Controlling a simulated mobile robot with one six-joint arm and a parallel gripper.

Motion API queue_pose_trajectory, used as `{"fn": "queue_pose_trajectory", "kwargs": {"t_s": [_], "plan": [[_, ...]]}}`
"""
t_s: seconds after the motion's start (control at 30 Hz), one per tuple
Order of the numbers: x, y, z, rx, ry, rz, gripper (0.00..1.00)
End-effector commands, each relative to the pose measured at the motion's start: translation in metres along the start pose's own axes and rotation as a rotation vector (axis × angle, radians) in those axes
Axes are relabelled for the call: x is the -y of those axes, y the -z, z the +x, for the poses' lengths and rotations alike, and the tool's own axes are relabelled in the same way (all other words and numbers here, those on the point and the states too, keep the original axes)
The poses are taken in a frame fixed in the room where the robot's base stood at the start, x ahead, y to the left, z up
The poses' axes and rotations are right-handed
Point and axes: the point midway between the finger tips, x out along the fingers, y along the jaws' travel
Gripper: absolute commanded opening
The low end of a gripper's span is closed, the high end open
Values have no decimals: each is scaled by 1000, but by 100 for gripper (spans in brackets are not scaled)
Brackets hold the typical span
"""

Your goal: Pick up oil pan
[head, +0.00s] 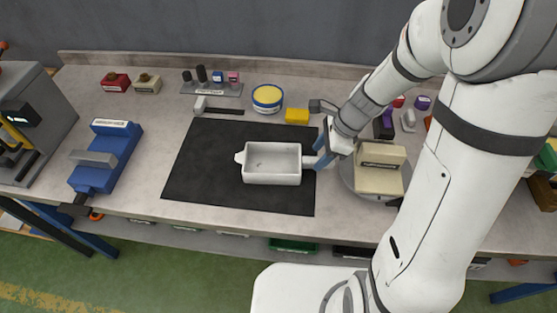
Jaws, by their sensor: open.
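The oil pan looks like a white rectangular open tray (272,178) with a short spout on its left side and a small handle on its right. It lies on a black mat (195,180) in the middle of the workbench. My gripper (318,160) is at the pan's right end, by the handle. Its blue fingers are open and appear to be on either side of the handle. I cannot tell whether they touch it. The pan looks empty and flat on the mat.
A blue vise (107,155) stands at the left. A hammer (215,109), a round yellow-topped tin (267,98) and a yellow block (297,116) lie behind the mat. A beige block (380,170) on a round turntable is at the right, close to my arm. The mat's left part is clear.

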Motion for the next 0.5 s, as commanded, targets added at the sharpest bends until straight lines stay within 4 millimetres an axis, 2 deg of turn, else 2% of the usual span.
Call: {"fn": "queue_pose_trajectory", "kwargs": {"t_s": [0.23, 0.5], "plan": [[0, -3, 37, 0, -3, -1, 49], [0, -2, 45, -1, 1, -1, 49]]}}
